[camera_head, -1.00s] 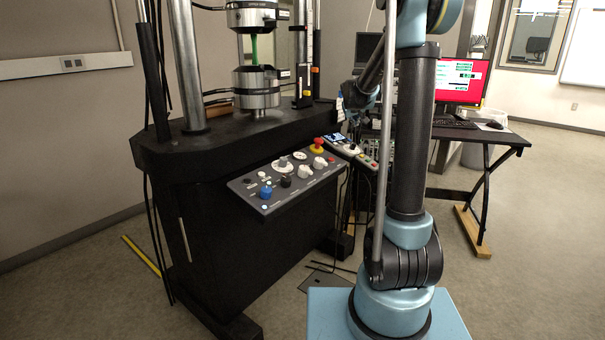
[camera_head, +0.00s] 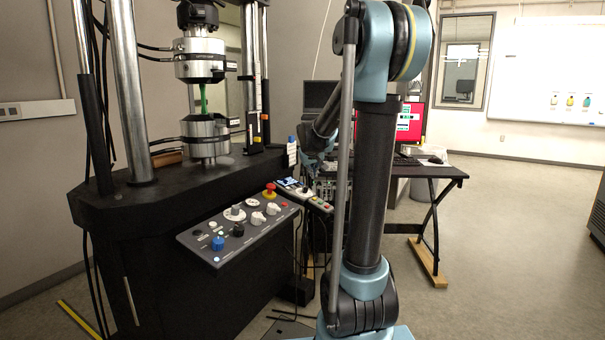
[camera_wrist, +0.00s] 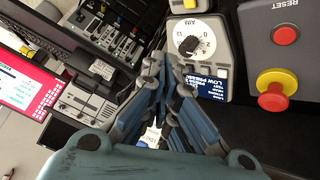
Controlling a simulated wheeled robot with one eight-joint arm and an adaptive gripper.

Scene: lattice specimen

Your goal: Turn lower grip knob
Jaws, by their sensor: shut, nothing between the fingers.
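The sloped control panel (camera_head: 240,228) on the front of the black test machine carries several knobs. They include a blue knob (camera_head: 218,243), a black knob (camera_head: 238,230) and white knobs (camera_head: 257,218). Their labels are too small to read, so I cannot tell which is the lower grip knob. In the wrist view my gripper (camera_wrist: 163,62) is shut and empty. Its tips are just left of a grey unit with a white dial (camera_wrist: 193,40) bearing a black pointer knob; contact cannot be told.
A red button on a yellow base (camera_wrist: 275,90) lies right of the dial. The machine's lower grip (camera_head: 207,137) and upper grip (camera_head: 200,62) hold a green specimen (camera_head: 203,98). A desk (camera_head: 432,172) stands behind my arm. Open floor lies at right.

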